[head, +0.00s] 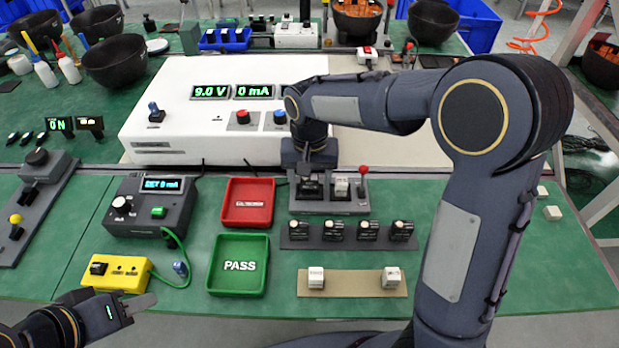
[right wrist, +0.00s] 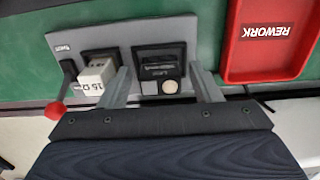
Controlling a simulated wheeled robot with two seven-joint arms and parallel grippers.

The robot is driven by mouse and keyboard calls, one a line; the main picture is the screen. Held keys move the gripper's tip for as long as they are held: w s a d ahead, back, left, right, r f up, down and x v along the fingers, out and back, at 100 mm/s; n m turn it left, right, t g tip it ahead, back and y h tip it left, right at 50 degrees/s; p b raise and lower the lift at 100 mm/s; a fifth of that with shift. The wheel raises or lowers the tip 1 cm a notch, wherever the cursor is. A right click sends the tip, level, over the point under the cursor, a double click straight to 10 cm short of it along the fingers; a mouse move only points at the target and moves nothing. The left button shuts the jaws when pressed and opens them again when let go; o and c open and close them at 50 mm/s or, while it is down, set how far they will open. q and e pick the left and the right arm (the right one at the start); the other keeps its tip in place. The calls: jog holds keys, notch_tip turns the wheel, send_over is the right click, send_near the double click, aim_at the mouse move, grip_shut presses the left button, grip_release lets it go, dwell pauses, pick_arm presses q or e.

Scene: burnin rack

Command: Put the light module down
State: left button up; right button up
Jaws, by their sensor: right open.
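A black module with a pale round lamp (right wrist: 160,68), which I take as the light module, sits in a bay of the grey test fixture (right wrist: 110,40). Its label is too small to read. My right gripper (right wrist: 162,82) is open, with one finger on each side of the module; I cannot tell whether they touch it. In the head view my right gripper (head: 310,180) is over the fixture's left bay and mostly hides the module. My left gripper (head: 135,305) is at the lower left, away from it, and its jaw gap is not clear.
A white 15 Ω block (right wrist: 97,78) and a red-knobbed lever (right wrist: 58,100) are beside the module. A rack (head: 350,243) holds several black modules. Red REWORK (head: 248,222) and green PASS (head: 225,288) trays are to the left. The white power supply (head: 190,135) stands behind.

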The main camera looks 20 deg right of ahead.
notch_tip(320, 180, up, 12)
jog(key=p, duration=0.1)
jog(key=s+d+t+y, duration=0.25)
jog(key=s+d, duration=0.55)
jog(key=s, duration=0.4)
jog(key=s+f+n+t+y, duration=0.1)
jog(key=s+f+t, duration=0.2)
jog(key=s, duration=0.7)
jog(key=shift+a+f+n, duration=0.25)
jog(key=shift+f+n, duration=0.05)
jog(key=shift+f, duration=0.65)
jog(key=shift+s, duration=0.2)
